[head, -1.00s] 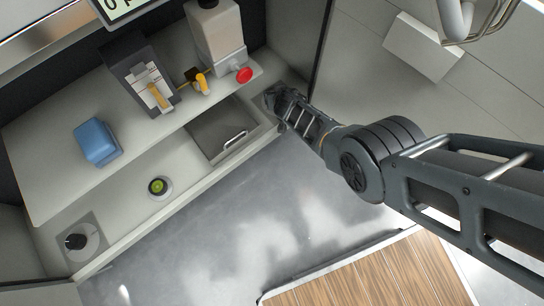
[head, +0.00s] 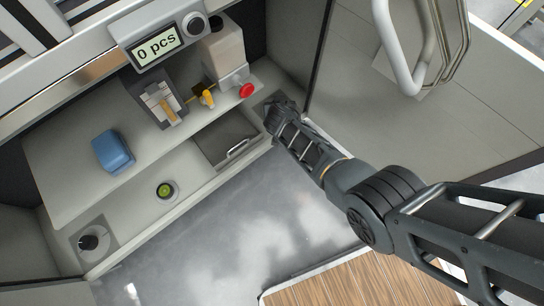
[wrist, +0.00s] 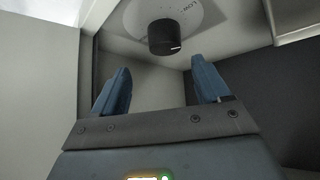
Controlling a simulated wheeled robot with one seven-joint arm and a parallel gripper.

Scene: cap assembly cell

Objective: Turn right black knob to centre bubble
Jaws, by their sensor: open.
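The right black knob (wrist: 165,38) shows in the wrist view, standing on a round pale dial plate (wrist: 197,14) with a white mark on its edge. My gripper (wrist: 160,70) is open and empty, its two blue fingers apart. The knob lies beyond the fingertips, roughly between them in the picture, with no contact seen. In the head view my gripper (head: 278,106) is at the right end of the bench and hides this knob. The round green bubble level (head: 165,190) sits on the front ledge; its bubble is too small to place.
Another black knob (head: 88,242) is at the ledge's left end. A blue block (head: 113,152), a red button (head: 246,91) and a drawer with a handle (head: 236,148) are on the bench. A side wall (head: 316,70) stands close to my gripper. The counter display (head: 158,47) reads 0 pcs.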

